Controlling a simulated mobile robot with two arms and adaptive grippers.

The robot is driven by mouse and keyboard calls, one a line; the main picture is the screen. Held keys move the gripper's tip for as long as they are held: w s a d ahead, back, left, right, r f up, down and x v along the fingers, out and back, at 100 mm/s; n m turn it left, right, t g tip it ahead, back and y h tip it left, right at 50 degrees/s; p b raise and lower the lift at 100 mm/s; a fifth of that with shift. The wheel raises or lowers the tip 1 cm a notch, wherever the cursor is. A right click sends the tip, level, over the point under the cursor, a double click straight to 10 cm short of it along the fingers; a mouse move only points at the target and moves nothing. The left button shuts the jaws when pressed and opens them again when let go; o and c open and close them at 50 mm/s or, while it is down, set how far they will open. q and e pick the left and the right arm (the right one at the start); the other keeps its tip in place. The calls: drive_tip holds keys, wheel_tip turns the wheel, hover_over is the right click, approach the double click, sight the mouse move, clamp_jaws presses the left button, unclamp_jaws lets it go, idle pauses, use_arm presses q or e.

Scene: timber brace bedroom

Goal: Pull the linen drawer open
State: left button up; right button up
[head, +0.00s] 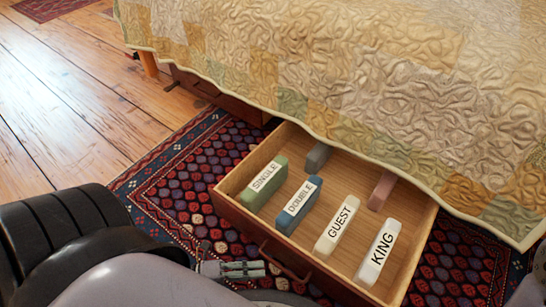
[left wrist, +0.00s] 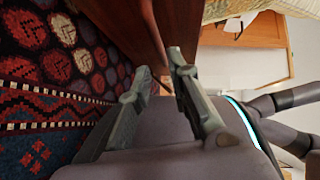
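The linen drawer (head: 326,163) stands well out from under the bed in the head view, its light wooden inside showing. Its reddish-brown front carries a curved handle (head: 285,262). My left gripper (head: 262,268) is low in front of the drawer front, close to the handle. In the left wrist view its two fingers (left wrist: 159,66) are apart, with the handle bar (left wrist: 154,32) just beyond and in line with the gap. I cannot tell whether they touch it. My right gripper is not in view.
The drawer holds labelled blocks: SINGLE (head: 265,183), DOUBLE (head: 298,206), GUEST (head: 337,225) and KING (head: 378,252). A quilt (head: 350,70) hangs over the drawer's back. A patterned rug (head: 190,170) lies below, with bare floorboards (head: 80,90) at left.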

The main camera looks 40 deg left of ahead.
use_arm(q)
drive_tip(key=v, duration=0.4)
drive_tip(key=shift+w, duration=0.1)
idle(0.4)
